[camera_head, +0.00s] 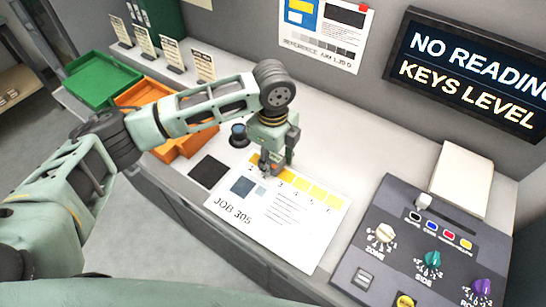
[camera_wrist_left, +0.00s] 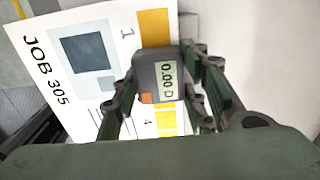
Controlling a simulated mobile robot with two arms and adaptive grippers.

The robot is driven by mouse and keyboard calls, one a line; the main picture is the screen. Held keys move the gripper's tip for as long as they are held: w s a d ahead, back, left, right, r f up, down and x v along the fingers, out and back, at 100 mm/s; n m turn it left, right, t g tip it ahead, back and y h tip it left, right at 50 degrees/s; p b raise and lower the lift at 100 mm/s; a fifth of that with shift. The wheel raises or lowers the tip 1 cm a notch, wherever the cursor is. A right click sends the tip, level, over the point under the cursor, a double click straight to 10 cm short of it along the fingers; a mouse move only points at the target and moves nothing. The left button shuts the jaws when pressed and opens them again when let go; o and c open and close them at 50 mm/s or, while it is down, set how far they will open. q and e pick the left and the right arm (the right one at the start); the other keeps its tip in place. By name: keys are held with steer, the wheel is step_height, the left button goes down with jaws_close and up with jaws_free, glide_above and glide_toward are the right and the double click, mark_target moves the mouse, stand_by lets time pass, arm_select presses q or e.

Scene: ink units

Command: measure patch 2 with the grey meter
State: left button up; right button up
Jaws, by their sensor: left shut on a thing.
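The printed sheet JOB 305 (camera_head: 285,235) lies on the counter with a row of numbered yellow patches along its upper edge. My left gripper (camera_head: 270,160) is over this row, shut on the grey meter (camera_wrist_left: 150,72). The meter's display reads 0.00 D in the left wrist view. Patch 1 (camera_wrist_left: 155,28) shows beside the meter, and the number 4 shows past its other end. The meter and fingers hide patch 2 in the left wrist view. I cannot tell whether the meter touches the sheet. My right gripper is not in view.
A console (camera_head: 405,250) with knobs stands at the right, below a screen (camera_head: 470,75) reading NO READING, KEYS LEVEL. Orange (camera_head: 170,150) and green (camera_head: 100,80) trays are at the left. A black square (camera_head: 208,172) and a dark round object (camera_head: 239,136) are near the sheet.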

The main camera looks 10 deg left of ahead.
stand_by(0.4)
arm_select(q)
steer(key=shift+f, duration=0.3)
stand_by(0.4)
stand_by(0.6)
steer(key=shift+r+p, duration=0.15)
steer(key=shift+p, duration=0.15)
step_height(320, 180, up, 3)
steer(key=p, duration=0.4)
stand_by(0.8)
stand_by(0.5)
